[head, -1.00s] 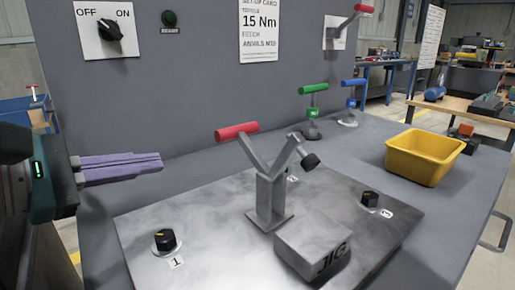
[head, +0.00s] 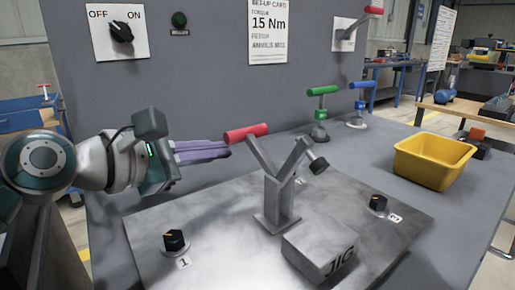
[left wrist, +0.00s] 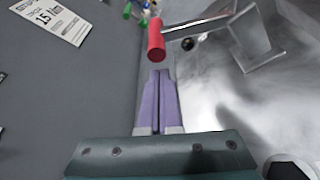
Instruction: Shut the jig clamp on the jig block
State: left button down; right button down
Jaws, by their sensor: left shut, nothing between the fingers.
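The jig clamp (head: 276,199) stands on the metal plate, its red handle (head: 246,132) raised to the left and its dark-tipped arm (head: 318,165) raised to the right, over the grey jig block (head: 322,248) marked JIG. The tip is apart from the block. My left gripper (head: 228,150) is shut and empty, just left of the red handle. In the left wrist view the closed purple fingers (left wrist: 158,75) point at the red handle (left wrist: 156,40), with a small apparent gap. My right gripper is not in view.
The metal plate (head: 215,262) carries several black knobs, one (head: 175,241) near its front left. Green (head: 322,91) and blue (head: 360,86) handled tools stand behind. A yellow bin (head: 432,165) is at right. A panel with an OFF/ON switch (head: 121,32) rises behind.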

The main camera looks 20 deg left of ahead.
pick_arm(q)
jog(key=shift+s+d+r, duration=0.3)
jog(key=shift+d+r, duration=0.1)
jog(key=shift+r, duration=0.2)
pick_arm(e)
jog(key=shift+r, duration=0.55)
pick_arm(q)
jog(key=shift+p, duration=0.3)
